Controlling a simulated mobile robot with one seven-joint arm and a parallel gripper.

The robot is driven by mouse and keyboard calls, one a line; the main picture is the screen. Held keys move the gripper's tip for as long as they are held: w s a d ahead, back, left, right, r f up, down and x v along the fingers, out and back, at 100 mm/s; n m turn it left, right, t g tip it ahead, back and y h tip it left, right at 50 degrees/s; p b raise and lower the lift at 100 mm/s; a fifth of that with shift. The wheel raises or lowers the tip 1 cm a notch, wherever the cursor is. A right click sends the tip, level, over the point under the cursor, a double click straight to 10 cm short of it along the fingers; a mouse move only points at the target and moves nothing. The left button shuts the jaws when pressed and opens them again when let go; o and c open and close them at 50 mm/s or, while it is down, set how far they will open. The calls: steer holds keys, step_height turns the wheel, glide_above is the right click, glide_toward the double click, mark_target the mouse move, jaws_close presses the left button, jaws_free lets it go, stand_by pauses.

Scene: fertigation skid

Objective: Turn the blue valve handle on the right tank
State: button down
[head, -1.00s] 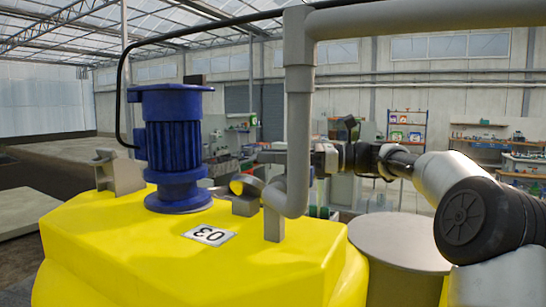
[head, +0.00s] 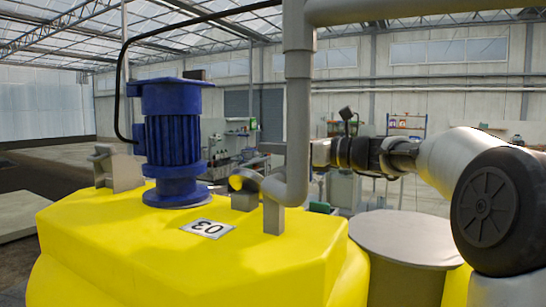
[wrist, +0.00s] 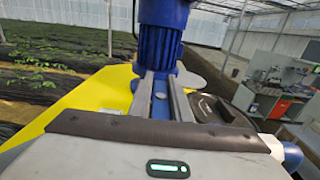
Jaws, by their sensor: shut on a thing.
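My gripper (head: 272,147) reaches in from the right behind the grey vertical pipe, above the yellow tank (head: 190,250) marked 03. In the wrist view its two parallel grey fingers (wrist: 160,98) are close together around a narrow blue piece (wrist: 160,106), which I take to be the blue valve handle. Its full shape is hidden by the fingers and my gripper body. In the head view the pipe hides part of my gripper, and no blue handle can be made out there.
A blue motor (head: 172,140) stands on the tank, beyond my fingertips in the wrist view. The grey pipe (head: 298,110) bends down close to my gripper. A round grey lid (head: 405,238) lies at right. A workbench (wrist: 270,95) stands farther off.

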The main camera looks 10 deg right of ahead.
stand_by(0.3)
steer(key=c, duration=1.7)
jaws_free()
steer(key=v, duration=1.7)
steer(key=shift+s+b, duration=0.3)
steer(key=shift+b, duration=0.1)
